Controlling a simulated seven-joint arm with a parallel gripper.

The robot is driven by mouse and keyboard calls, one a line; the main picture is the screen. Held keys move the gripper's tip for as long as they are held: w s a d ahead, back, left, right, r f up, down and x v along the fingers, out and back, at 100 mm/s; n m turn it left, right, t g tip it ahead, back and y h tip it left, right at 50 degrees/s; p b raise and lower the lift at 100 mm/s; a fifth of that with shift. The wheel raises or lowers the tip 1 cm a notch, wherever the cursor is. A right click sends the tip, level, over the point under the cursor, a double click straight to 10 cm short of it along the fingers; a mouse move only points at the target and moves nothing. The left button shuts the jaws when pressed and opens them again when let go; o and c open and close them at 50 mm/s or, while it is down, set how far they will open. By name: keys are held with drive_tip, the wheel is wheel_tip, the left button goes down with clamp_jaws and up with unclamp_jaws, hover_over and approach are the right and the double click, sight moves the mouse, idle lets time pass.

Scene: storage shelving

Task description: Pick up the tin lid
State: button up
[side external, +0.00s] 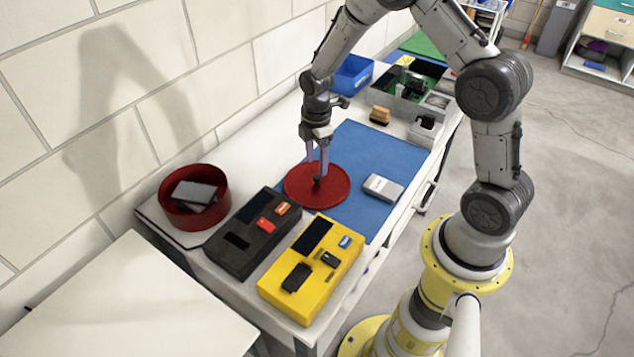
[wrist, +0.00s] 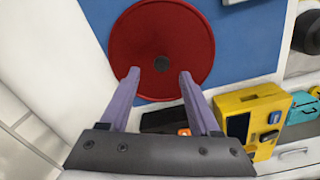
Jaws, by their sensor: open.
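I cannot tell whether the fingertips touch the lid.
A red round tin (side external: 222,205) holding dark and grey items stands at the left. A black device (side external: 240,245) and a yellow device (side external: 335,265) sit in front of the lid. A grey-white box (side external: 383,187) lies on the mat to the right. A blue bin (side external: 352,75) stands behind.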

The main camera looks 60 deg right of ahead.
sight(317, 176)
wheel_tip(317, 176, down, 4)
drive_tip(key=shift+s+f, duration=0.1)
drive_tip(key=shift+f, duration=0.1)
clamp_jaws()
idle(0.4)
